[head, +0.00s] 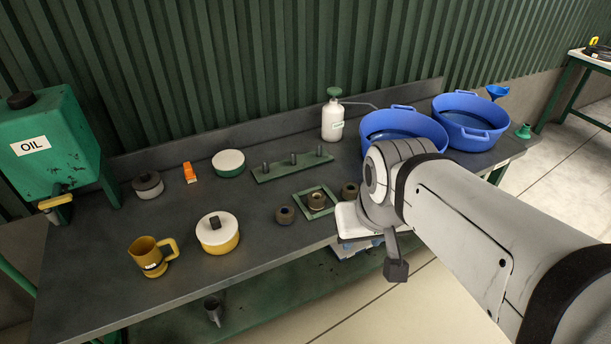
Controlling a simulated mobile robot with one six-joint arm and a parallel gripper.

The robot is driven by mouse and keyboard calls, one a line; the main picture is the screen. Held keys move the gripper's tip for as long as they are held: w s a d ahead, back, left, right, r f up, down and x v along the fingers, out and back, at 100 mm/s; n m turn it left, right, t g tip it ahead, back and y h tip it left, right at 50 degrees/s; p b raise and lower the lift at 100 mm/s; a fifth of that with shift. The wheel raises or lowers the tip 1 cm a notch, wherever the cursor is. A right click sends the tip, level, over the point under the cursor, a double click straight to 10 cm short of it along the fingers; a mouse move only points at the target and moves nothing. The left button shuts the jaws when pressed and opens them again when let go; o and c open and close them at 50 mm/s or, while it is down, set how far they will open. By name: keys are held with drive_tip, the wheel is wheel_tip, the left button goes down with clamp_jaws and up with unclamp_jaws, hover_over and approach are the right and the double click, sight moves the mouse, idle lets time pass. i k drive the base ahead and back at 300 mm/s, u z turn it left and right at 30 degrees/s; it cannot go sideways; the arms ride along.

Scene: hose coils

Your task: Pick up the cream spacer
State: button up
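Three small ring-like pieces sit near the front middle of the bench. A tan one (317,197) lies in a square green frame (329,209), and its pale top makes it the likeliest cream spacer. A brown one (285,215) is to its left and an olive-brown one (350,190) to its right. Their exact colours are hard to tell. My gripper (396,268) is at the end of my arm, right of these pieces, around the bench's front edge. My wrist hides much of it, and its fingers cannot be made out clearly.
A green plate with three pegs (292,166) lies behind the rings. Left are a yellow mug (151,257), a lidded yellow pot (218,234), a green-and-white tin (229,163) and an oil tank (50,140). Blue tubs (473,122) and a white pump bottle (332,120) stand at the back.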

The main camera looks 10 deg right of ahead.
sight(316, 197)
drive_tip(key=z, duration=0.05)
drive_tip(key=i, duration=1)
drive_tip(key=u, duration=0.05)
